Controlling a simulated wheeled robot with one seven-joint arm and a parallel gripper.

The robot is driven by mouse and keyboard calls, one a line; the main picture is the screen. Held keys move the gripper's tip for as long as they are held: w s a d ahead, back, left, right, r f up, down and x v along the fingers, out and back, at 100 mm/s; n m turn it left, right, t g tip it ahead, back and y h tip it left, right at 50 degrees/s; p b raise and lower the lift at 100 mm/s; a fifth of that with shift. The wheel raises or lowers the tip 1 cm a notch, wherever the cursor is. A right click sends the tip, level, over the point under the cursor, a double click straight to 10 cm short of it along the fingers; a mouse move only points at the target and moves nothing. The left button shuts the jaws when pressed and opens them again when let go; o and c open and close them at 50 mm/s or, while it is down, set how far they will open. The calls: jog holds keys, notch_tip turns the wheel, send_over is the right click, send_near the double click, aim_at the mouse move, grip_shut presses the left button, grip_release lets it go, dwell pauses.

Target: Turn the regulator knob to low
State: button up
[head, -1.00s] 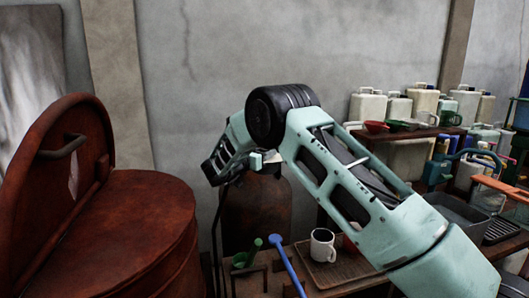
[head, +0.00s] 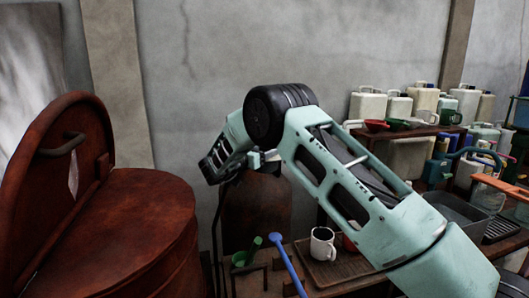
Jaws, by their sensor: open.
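A rusty brown gas cylinder (head: 257,212) stands behind the work table, in the middle of the head view. Small pale fittings (head: 256,160) show at its top, beside my arm, with a dark hose running down to the left. I cannot make out the regulator knob or its setting. My arm reaches over the table from the lower right and bends down at a black joint. My gripper (head: 214,168) is at the far end, close to the cylinder top and left of it. It is open; its fingertips are small and partly hidden, and contact cannot be told.
A large rust-red vat (head: 140,225) with a raised lid (head: 65,175) fills the left. A white mug (head: 322,243), a green scoop (head: 250,250) and a blue-handled tool (head: 287,262) are below my arm. Several jugs (head: 368,104) crowd the right.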

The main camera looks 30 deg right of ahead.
jog(key=b+v, duration=0.2)
jog(key=v, duration=0.9)
jog(key=shift+a, duration=0.2)
